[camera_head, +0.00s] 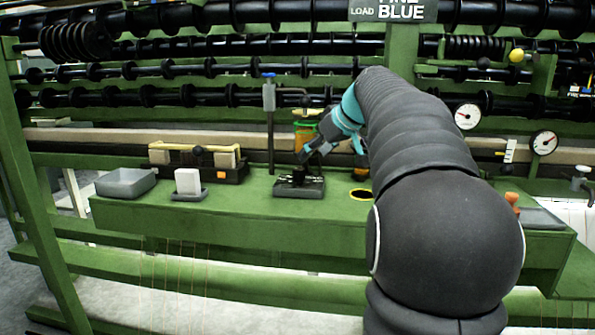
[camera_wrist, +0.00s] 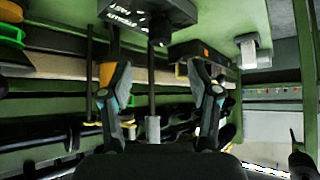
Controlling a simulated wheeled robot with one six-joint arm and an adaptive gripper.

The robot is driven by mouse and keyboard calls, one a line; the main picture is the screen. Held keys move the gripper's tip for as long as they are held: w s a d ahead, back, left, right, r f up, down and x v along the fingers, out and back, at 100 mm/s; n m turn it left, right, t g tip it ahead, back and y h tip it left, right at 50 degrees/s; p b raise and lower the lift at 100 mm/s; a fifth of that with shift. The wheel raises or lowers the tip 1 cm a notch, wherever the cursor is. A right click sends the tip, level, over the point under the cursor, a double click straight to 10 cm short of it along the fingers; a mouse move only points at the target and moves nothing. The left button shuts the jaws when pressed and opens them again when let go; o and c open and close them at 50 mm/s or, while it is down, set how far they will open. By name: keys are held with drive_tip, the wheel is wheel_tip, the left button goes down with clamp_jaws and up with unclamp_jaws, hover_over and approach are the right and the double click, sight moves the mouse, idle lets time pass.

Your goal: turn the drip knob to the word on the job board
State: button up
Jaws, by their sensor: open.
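The job board (camera_head: 393,10) hangs at the top of the head view; "LOAD" and "BLUE" are readable, and its upper word, cut by the frame edge, looks like "FINE". A dark block with white lettering (camera_head: 299,188) on the green bench seems to bear the drip knob, whose pointer I cannot make out. In the wrist view this block (camera_wrist: 148,14) is at the top edge, its lettering too small to read surely. My gripper (camera_head: 308,153) is just above the block. Its two fingers stand apart with nothing held between them in the wrist view (camera_wrist: 158,97).
Left of the block are a grey tray (camera_head: 126,183), a white block (camera_head: 188,181) and a rack with a yellow bar (camera_head: 198,160). A dark post (camera_head: 270,130) rises behind. A yellow-rimmed hole (camera_head: 361,194) lies right. The bench front (camera_head: 230,213) is clear.

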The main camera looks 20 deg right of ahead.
sight(299, 169)
drive_tip(key=x, duration=0.9)
drive_tip(key=shift+w+f, duration=0.1)
drive_tip(key=shift+w, duration=0.05)
drive_tip(key=c, duration=1.2)
